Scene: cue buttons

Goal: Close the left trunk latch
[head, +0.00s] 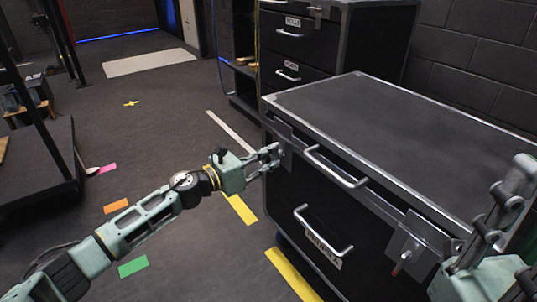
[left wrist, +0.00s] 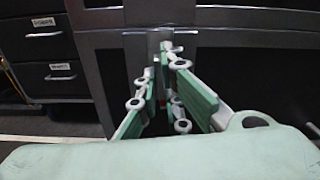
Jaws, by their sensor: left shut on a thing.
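A black trunk with metal edges (head: 390,115) stands at the right, its lid down. The left trunk latch (head: 283,143) is a metal plate at the left end of its front; it also shows in the left wrist view (left wrist: 165,38). My left gripper (head: 273,158) is at this latch, its fingers closed on its lower part. In the left wrist view the fingertips (left wrist: 168,72) partly hide the latch, with a bit of red between them. The right latch (head: 420,250) has a red part. My right gripper (head: 490,222) is beside it, partly cut off by the frame.
Two handles, upper (head: 335,168) and lower (head: 322,232), stick out of the trunk's front between the latches. A black drawer cabinet (head: 305,45) stands behind the trunk. A dark platform (head: 40,165) is at the left. The floor between carries coloured tape marks and is otherwise free.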

